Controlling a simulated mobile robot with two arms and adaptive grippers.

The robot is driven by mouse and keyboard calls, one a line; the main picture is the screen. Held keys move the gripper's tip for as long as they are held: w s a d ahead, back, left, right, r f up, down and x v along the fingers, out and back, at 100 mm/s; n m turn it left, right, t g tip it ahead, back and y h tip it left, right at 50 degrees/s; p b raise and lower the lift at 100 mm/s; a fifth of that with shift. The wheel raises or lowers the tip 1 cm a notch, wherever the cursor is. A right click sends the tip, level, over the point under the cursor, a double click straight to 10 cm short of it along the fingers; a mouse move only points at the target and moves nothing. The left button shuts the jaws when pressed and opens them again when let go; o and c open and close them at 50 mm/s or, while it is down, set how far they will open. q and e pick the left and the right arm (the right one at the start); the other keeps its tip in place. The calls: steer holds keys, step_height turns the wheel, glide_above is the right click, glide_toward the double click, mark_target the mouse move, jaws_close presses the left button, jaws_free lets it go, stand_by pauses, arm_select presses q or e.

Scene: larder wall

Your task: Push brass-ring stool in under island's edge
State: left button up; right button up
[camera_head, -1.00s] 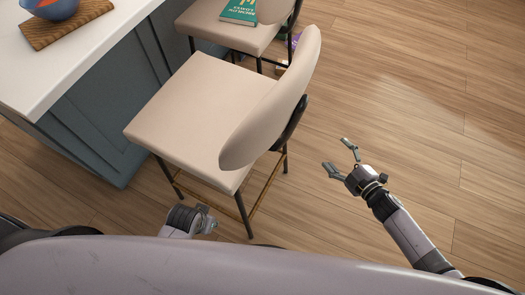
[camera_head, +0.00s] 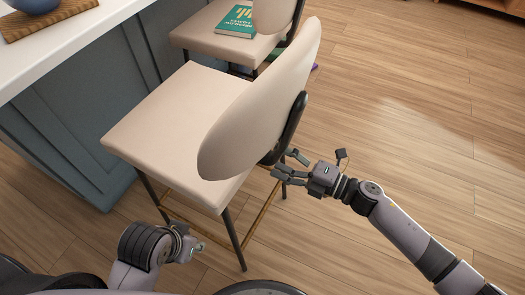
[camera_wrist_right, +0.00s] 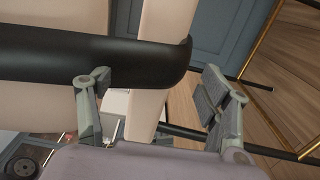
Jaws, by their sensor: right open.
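The near stool (camera_head: 165,125) has a beige seat, a rounded backrest (camera_head: 262,105), black legs and a brass-coloured foot rail (camera_head: 262,213). It stands upright beside the island (camera_head: 85,110), its seat apart from the blue-grey panel. My right gripper (camera_head: 288,165) is open just behind the backrest's lower right side. In the right wrist view the black back bracket (camera_wrist_right: 100,60) crosses in front of my open fingers (camera_wrist_right: 155,105); I cannot tell whether they touch it. My left gripper (camera_head: 198,248) is low in front of the stool, its fingers too small to judge.
A second beige stool (camera_head: 195,38) with a green book (camera_head: 236,20) on its seat stands beyond the first. A wooden board (camera_head: 40,20) with a blue bowl (camera_head: 32,4) lies on the white island top. The wooden floor (camera_head: 420,110) to the right is clear.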

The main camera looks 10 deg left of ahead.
steer(key=x, duration=0.7)
steer(key=shift+r, duration=0.2)
steer(key=shift+d+f, duration=0.1)
steer(key=shift+f, duration=0.05)
jaws_close()
stand_by(0.5)
